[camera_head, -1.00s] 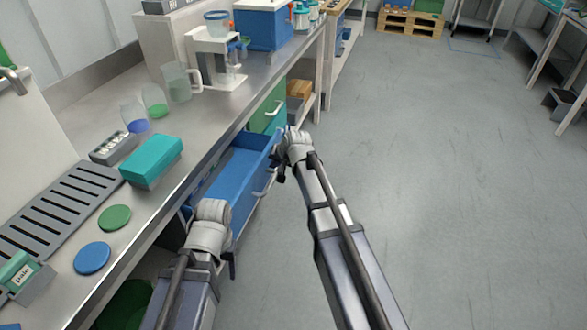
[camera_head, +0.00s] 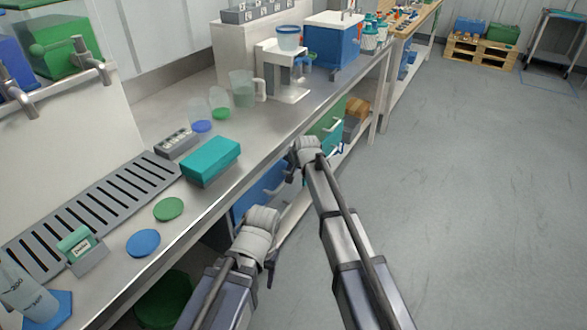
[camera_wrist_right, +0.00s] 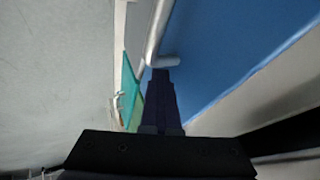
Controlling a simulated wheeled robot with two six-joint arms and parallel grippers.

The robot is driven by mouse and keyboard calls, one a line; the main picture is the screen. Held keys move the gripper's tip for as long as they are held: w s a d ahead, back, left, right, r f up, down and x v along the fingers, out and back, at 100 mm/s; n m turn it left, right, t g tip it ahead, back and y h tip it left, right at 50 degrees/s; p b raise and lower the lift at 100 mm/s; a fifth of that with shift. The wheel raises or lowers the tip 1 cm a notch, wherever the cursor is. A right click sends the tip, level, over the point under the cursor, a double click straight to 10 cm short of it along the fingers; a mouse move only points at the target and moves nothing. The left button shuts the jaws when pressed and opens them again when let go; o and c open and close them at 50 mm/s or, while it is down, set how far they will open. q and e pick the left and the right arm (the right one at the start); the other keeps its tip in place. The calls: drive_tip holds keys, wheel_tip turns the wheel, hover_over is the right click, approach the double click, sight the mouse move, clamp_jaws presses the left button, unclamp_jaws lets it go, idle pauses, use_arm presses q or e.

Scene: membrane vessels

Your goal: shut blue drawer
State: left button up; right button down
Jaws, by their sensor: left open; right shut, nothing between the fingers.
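The blue drawer (camera_head: 247,202) is under the steel counter, partly hidden by my arms. Its front is close under the counter edge and no open interior shows in the head view; whether it is fully flush I cannot tell. Its pale handle (camera_head: 275,182) is on the front. In the right wrist view the blue front (camera_wrist_right: 235,45) fills the upper right, with its handle (camera_wrist_right: 158,38) just ahead of my fingertips. My right gripper (camera_head: 291,174) is shut and empty, close to the front. Its dark fingers also show in the wrist view (camera_wrist_right: 161,98). My left gripper (camera_head: 271,270) is open, lower and nearer.
A green drawer (camera_head: 327,121) is beyond the blue one. The counter (camera_head: 225,175) holds a teal box (camera_head: 211,160), coloured discs and beakers. A green bin (camera_head: 165,300) is below the counter. The floor (camera_head: 460,190) on the right is clear.

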drive_tip(key=shift+w+a+r, duration=0.1)
drive_tip(key=shift+w+a, duration=0.1)
drive_tip(key=shift+a, duration=0.1)
use_arm(q)
wheel_tip(320, 180, up, 8)
drive_tip(key=d+p, duration=0.1)
drive_tip(key=p, duration=0.7)
use_arm(e)
drive_tip(key=s+d+r, duration=0.5)
drive_tip(key=s+r, duration=0.2)
drive_tip(key=s, duration=0.1)
drive_tip(key=shift+s+d+r, duration=0.2)
drive_tip(key=shift+d+r, duration=0.15)
drive_tip(key=shift+r, duration=0.05)
use_arm(q)
wheel_tip(320, 180, up, 11)
drive_tip(key=p, duration=1.1)
use_arm(e)
drive_tip(key=s+r+n+g+h, duration=0.1)
drive_tip(key=s+r+n+g, duration=0.1)
drive_tip(key=s, duration=0.8)
drive_tip(key=s+a+r+n+g+h, duration=0.1)
drive_tip(key=s+r+n+g, duration=0.1)
drive_tip(key=s, duration=0.8)
drive_tip(key=s+a+r+n+g+h, duration=0.1)
drive_tip(key=s+n, duration=0.4)
drive_tip(key=s, duration=0.6)
drive_tip(key=shift+r+g+h, duration=0.3)
drive_tip(key=shift+r+g, duration=0.5)
drive_tip(key=shift+g, duration=0.4)
